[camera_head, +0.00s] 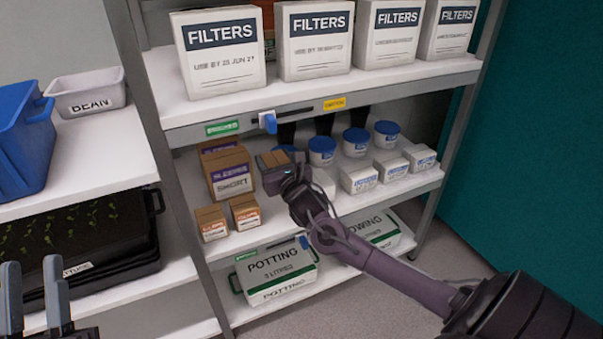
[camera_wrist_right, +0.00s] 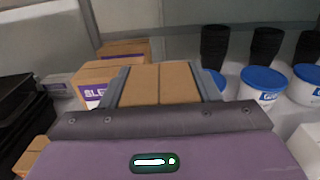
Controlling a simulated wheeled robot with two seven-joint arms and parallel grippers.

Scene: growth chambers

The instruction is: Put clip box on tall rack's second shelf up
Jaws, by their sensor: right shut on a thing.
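My right gripper (camera_head: 275,163) is shut on a small brown carton, the clip box (camera_head: 272,157). The carton's label is hidden from view. It also fills the space between the fingers in the right wrist view (camera_wrist_right: 160,84). The gripper holds it over the tall rack's second shelf up (camera_head: 263,232), right of the sleeve cartons (camera_head: 230,174). Whether the carton touches the shelf cannot be told. Two small cartons (camera_head: 211,223) with orange labels stand on that shelf's front left. My left gripper (camera_head: 34,300) is open and empty at the lower left.
Blue-lidded tubs (camera_head: 321,150), black pots and small white boxes (camera_head: 359,179) occupy the shelf's right part. FILTERS boxes (camera_head: 222,55) stand on the shelf above, whose front edge (camera_head: 300,112) overhangs. POTTING boxes (camera_head: 277,273) stand below. A side rack holds a blue bin (camera_head: 22,140).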

